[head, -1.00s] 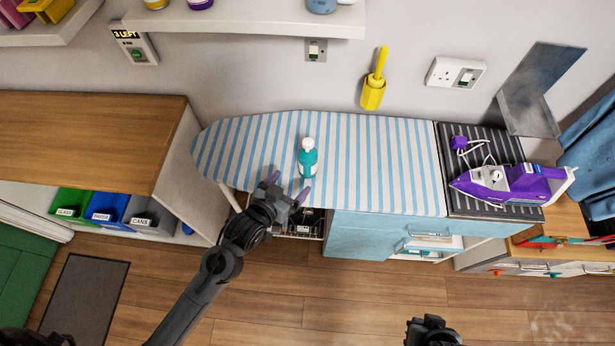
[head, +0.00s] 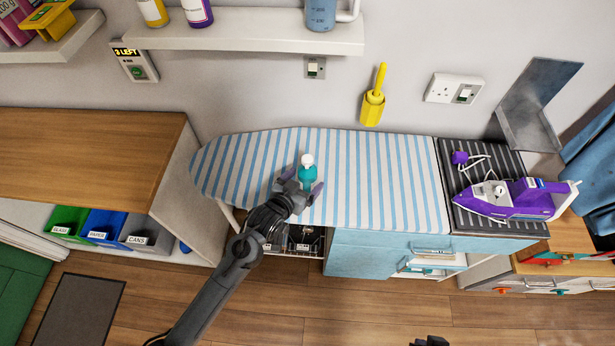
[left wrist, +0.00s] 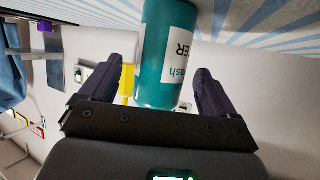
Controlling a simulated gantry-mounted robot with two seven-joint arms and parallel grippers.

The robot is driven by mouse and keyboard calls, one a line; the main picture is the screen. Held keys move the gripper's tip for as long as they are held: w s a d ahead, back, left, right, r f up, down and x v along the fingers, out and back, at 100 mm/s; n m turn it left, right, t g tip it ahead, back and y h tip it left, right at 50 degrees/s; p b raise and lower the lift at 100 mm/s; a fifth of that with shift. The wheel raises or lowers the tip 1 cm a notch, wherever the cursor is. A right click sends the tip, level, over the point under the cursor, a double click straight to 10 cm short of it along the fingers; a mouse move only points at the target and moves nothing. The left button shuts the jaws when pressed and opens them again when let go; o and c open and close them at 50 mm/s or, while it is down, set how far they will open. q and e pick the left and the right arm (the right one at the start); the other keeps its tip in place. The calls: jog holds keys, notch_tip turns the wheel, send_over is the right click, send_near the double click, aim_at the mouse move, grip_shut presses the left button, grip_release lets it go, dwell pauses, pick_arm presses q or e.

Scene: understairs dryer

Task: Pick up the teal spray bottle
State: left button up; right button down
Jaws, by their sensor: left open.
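The teal spray bottle (head: 307,173) with a white cap stands upright on the striped ironing board (head: 380,190). My left gripper (head: 298,187) is open at the near side of the bottle, its lower part partly hidden by the gripper in the head view. In the left wrist view the bottle (left wrist: 165,60), with its white label, lies between the two dark fingers (left wrist: 155,88), with a visible gap on each side. My right gripper (head: 430,342) shows only as a small dark piece at the bottom edge, so its jaws cannot be made out.
A purple iron (head: 515,198) rests on a dark ribbed pad (head: 480,215) at the board's right end. A yellow holder (head: 373,105) hangs on the wall behind. A shelf (head: 250,32) with bottles is above. The board around the bottle is clear.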

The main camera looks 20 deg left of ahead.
pick_arm(q)
jog(key=shift+x, duration=1.4)
jog(key=c, duration=1.1)
jog(key=shift+r, duration=0.1)
jog(key=shift+c, duration=0.8)
jog(key=shift+r, duration=0.15)
